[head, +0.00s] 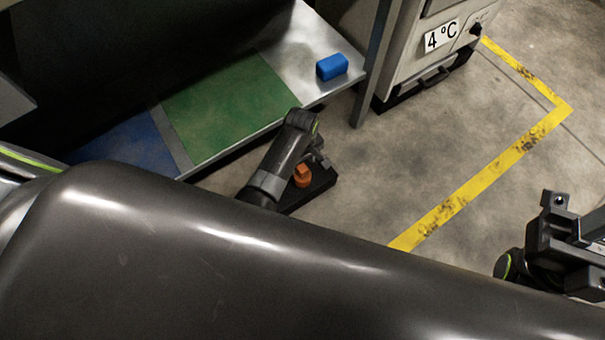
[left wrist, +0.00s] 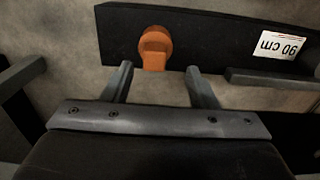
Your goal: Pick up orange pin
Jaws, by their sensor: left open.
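The orange pin (head: 302,177) stands on a dark flat bar near the floor, beside my left arm in the head view. In the left wrist view the orange pin (left wrist: 155,48) shows a rounded head with a flat tab. My left gripper (left wrist: 158,70) is open, with one finger on each side of the pin's lower end in the picture. I cannot tell how far the fingertips are from the pin in depth. In the head view the left gripper (head: 318,157) is partly hidden by its own arm. My right gripper (head: 560,205) is at the right edge, and its jaws are unclear.
The dark bar (left wrist: 215,35) carries a white "90 cm" label (left wrist: 280,46). A metal shelf with green (head: 228,108) and blue (head: 125,147) mats and a blue block (head: 332,66) lies behind. A "4 °C" cabinet (head: 415,65) stands at the back. The floor inside the yellow line (head: 480,180) is clear.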

